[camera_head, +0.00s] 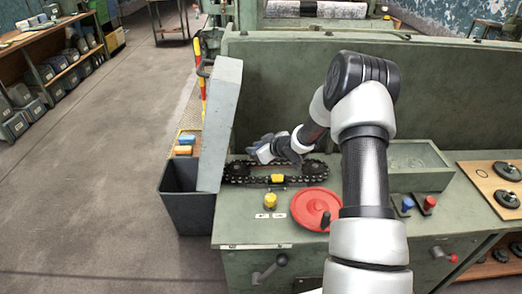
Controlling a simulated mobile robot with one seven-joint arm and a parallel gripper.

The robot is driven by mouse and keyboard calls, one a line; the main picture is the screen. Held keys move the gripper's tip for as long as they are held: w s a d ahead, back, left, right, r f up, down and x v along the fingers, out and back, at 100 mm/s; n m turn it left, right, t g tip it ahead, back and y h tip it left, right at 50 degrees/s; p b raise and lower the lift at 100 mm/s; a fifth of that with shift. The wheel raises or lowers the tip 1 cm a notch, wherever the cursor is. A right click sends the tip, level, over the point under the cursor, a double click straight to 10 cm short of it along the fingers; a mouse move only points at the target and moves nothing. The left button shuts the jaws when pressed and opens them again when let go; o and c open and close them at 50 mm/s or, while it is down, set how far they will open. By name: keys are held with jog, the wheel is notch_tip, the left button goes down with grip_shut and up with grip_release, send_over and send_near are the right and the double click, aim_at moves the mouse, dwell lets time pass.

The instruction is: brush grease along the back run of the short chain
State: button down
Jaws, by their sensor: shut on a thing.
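The short chain (237,178) is a dark loop around two sprockets on the green machine bench. Its front run passes a small yellow block (277,179); its back run is partly hidden behind my gripper. My gripper (268,148) is over the back side of the chain, left of my arm. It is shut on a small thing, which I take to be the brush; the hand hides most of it. I cannot tell whether its tip touches the chain, and no grease can be made out.
A tall grey panel (220,110) rises left of the chain above a dark bin (182,208). A red handwheel (314,205) and yellow knob (270,201) stand in front. A green open tray (420,178) is to the right. A green wall (275,90) backs the bench.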

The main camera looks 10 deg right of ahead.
jog(key=shift+a, duration=0.35)
jog(key=shift+r+p, duration=0.45)
jog(key=shift+r, duration=0.05)
notch_tip(320, 180, up, 5)
jog(key=p, duration=0.4)
jog(key=shift+r, duration=0.15)
notch_tip(320, 180, up, 3)
jog(key=shift+f+p, duration=0.1)
jog(key=shift+p, duration=1.05)
jog(key=shift+w+f, duration=0.1)
